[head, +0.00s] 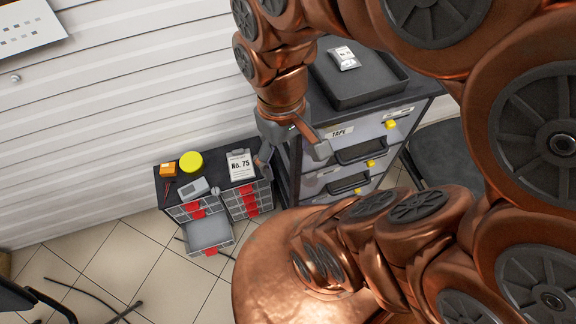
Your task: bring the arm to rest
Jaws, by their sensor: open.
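My copper-coloured arm fills the right and middle of the head view, bent over on itself. My gripper (292,152) hangs at its end, pointing down, with its grey fingers spread apart. Nothing shows between the fingers. It hangs in front of the left edge of a drawer cabinet (350,186) in this view. I cannot tell how far apart the gripper and the cabinet are.
A black tray (385,85) holding a labelled packet (344,58) tops the cabinet. One lower drawer (208,234) stands open. Dark hoses (82,291) lie on the tiles.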

